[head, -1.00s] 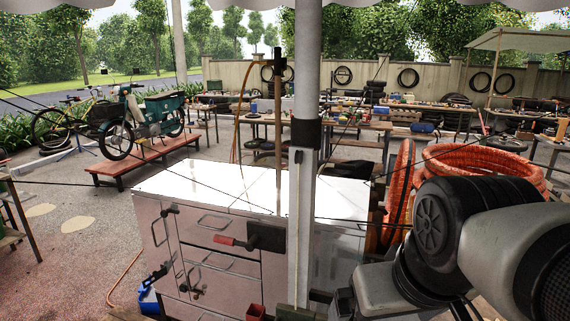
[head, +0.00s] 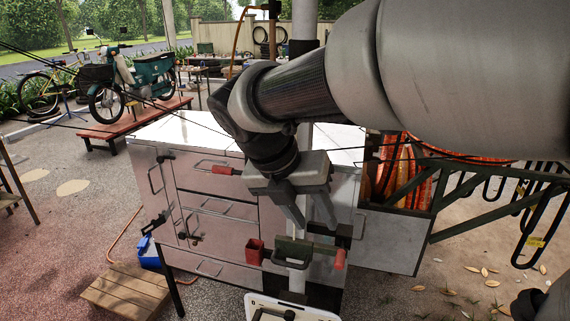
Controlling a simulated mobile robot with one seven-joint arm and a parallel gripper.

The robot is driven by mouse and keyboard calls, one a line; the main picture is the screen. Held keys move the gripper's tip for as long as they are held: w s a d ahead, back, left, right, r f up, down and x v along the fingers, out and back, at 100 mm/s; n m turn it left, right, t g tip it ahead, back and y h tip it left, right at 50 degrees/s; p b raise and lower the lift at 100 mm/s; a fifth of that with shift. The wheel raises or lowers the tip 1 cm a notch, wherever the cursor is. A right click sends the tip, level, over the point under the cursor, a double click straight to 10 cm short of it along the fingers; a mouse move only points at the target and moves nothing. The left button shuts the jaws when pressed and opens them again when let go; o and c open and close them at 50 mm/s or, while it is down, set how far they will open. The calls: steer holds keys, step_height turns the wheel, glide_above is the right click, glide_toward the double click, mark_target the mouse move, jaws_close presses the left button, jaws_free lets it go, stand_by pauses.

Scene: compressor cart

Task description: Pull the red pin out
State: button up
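Two red-gripped parts show in the head view. One is a red grip (head: 340,258) at the right end of a green bracket (head: 293,248) low on the pole. The other is a red handle (head: 213,167) that points left in front of the cabinet drawers, its right end hidden behind my arm. I cannot tell for certain which is the red pin. My gripper (head: 316,226) points down just above the green bracket, its two fingers apart and nothing visible between them. The red grip is below and right of the fingertips and looks apart from them.
A small red box (head: 255,250) sits left of the bracket. The white cabinet (head: 165,126) stands behind. A wooden step (head: 125,291) and a blue bin (head: 148,252) are at lower left. A dark green rail frame (head: 470,190) extends right. Open paving lies left.

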steer(key=b, duration=0.3)
glide_toward(338, 260)
steer(key=shift+n, duration=0.4)
steer(key=x, duration=0.8)
steer(key=shift+d+f, duration=0.15)
steer(key=shift+f, duration=0.05)
jaws_close()
steer(key=s+a+p, duration=0.2)
steer(key=s, duration=0.6)
steer(key=shift+s+a, duration=0.25)
steer(key=shift+a, duration=0.15)
stand_by(0.5)
